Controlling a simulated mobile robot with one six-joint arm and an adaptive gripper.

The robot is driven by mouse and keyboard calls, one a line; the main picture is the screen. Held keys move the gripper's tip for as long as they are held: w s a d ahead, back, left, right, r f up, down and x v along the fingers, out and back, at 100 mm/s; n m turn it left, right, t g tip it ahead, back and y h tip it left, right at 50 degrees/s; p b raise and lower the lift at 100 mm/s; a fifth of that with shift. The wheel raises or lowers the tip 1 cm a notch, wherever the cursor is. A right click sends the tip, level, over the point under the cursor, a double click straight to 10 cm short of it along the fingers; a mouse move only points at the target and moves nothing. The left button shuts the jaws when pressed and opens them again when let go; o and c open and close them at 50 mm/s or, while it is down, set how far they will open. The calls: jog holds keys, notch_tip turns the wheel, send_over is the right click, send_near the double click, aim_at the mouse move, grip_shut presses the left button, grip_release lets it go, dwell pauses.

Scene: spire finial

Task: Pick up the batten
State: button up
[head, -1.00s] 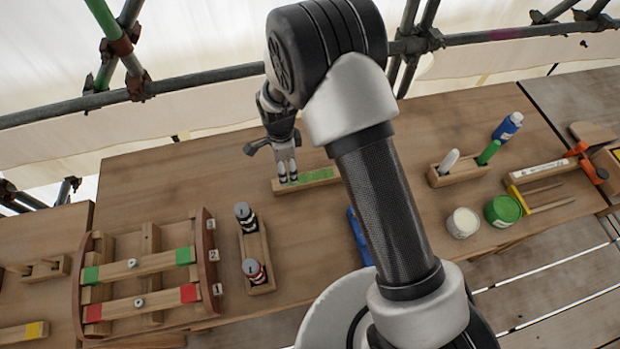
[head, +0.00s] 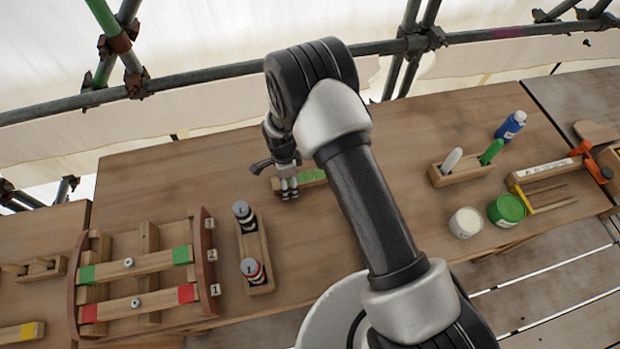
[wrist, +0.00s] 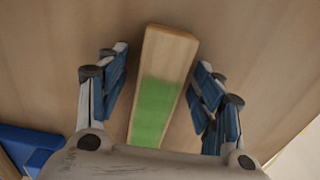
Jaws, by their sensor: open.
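The batten (head: 313,177) is a pale wooden bar with a green painted patch, lying on the workbench (head: 150,180). In the head view my gripper (head: 289,193) is in front of it and hides part of it. In the wrist view the batten (wrist: 162,85) lies lengthwise between the two open fingers of my gripper (wrist: 160,80), with visible gaps on both sides. Its near end is hidden by the gripper body. I cannot tell how high the fingertips are above the bench.
A wooden rack (head: 150,237) holding bars with green and red ends stands at left. A blue object (wrist: 30,145) lies near the gripper.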

jog(key=c, duration=1.4)
jog(key=shift+o, duration=0.2)
jog(key=shift+r, duration=0.1)
